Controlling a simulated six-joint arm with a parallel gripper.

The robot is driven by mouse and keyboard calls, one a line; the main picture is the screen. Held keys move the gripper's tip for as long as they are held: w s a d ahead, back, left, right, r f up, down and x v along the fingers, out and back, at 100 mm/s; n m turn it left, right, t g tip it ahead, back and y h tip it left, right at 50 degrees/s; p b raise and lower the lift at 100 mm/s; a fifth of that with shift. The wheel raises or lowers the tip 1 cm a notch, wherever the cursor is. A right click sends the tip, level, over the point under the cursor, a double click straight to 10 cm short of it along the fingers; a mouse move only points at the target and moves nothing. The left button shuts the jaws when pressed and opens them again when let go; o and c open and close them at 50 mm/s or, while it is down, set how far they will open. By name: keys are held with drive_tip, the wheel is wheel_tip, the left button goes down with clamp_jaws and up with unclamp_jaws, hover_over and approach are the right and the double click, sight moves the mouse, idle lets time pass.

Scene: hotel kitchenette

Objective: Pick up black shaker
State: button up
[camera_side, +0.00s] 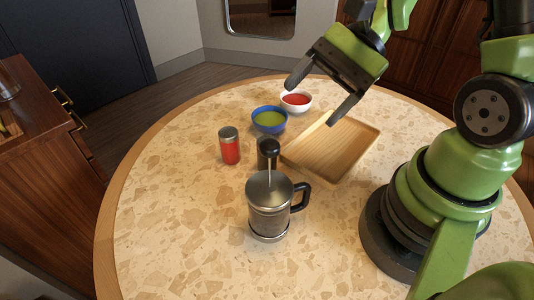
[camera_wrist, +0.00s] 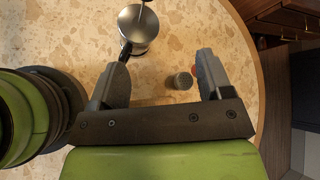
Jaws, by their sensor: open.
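The black shaker (camera_side: 262,161) stands on the round table, mostly hidden in the side view behind the metal press pot and its black plunger knob. In the wrist view, the shaker (camera_wrist: 182,81) shows as a small dark cylinder with a greyish top, between my fingers and nearer the right one. My gripper (camera_side: 312,104) is open and empty, above the table near the wooden tray and bowls. In the wrist view, both fingers of my gripper (camera_wrist: 162,64) are spread apart, and neither touches the shaker.
The press pot (camera_side: 268,206) stands close in front of the shaker. A red shaker with a metal lid (camera_side: 229,147) is left of it. A blue bowl (camera_side: 269,120), a white bowl (camera_side: 296,101) and a wooden tray (camera_side: 335,150) are behind and right. The table's left side is clear.

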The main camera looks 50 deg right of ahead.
wheel_tip(320, 180, down, 4)
drive_tip(key=w+d+m+t+y, duration=0.1)
drive_tip(key=w+d+m+t, duration=0.15)
drive_tip(key=m, duration=0.25)
drive_tip(key=m+t+h, duration=0.2)
drive_tip(key=m+t, duration=0.3)
drive_tip(key=m, duration=0.2)
approach(262, 162)
wheel_tip(262, 162, up, 4)
drive_tip(key=d, duration=0.1)
drive_tip(key=shift+g, duration=0.35)
drive_tip(key=shift+w+d+f+x, duration=0.1)
drive_tip(key=shift+d+x, duration=0.05)
drive_tip(key=shift+x, duration=1.5)
drive_tip(key=shift+w+d+f+x, duration=0.1)
drive_tip(key=shift+w+d+x, duration=0.1)
drive_tip(key=shift+x, duration=1.5)
drive_tip(key=shift+w+d+f+x, duration=0.1)
drive_tip(key=shift+d+x, duration=0.05)
drive_tip(key=shift+x, duration=1.5)
drive_tip(key=c, duration=1.1)
drive_tip(key=shift+o, duration=0.2)
drive_tip(key=shift+r, duration=0.1)
